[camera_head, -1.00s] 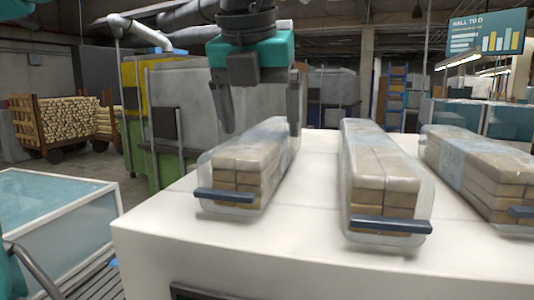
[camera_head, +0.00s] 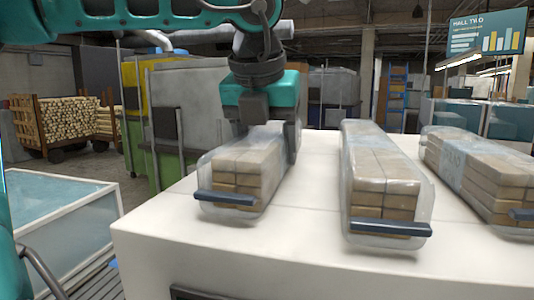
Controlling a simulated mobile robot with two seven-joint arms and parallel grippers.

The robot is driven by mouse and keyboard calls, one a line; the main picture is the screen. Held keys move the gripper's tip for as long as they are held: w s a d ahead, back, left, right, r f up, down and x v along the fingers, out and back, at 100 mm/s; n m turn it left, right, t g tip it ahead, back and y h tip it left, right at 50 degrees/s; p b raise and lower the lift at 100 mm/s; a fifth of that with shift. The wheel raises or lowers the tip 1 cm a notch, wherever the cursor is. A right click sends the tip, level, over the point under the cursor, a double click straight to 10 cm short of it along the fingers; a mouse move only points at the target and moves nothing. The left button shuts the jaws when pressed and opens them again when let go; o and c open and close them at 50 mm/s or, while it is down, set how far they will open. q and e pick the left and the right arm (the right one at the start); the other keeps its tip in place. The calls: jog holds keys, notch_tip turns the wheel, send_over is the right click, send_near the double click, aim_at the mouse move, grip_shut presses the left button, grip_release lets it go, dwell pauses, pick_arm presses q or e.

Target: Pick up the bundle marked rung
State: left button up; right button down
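Three bundles of wooden blocks in clear film, each with a dark bar at its near end, lie on a white worktop: a left bundle (camera_head: 245,172), a middle bundle (camera_head: 382,185) and a right bundle (camera_head: 487,175). The right one has a pale blue label with unreadable print. I cannot read which bundle is marked rung. My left gripper (camera_head: 260,138) points down over the far part of the left bundle. Its right finger stands beside that bundle's right side, set wide. The other finger is hidden. My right gripper is out of view.
The white worktop (camera_head: 300,255) has clear gaps between the bundles. A glass-topped case (camera_head: 60,215) stands at the left. Behind are green and yellow cabinets (camera_head: 135,85), log carts (camera_head: 62,122) and a hall sign (camera_head: 487,35).

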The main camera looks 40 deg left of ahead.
aim_at(268, 135)
pick_arm(q)
jog(key=c, duration=0.7)
jog(key=shift+r, duration=0.15)
jog(key=shift+r+p, duration=0.8)
jog(key=shift+r, duration=9.05)
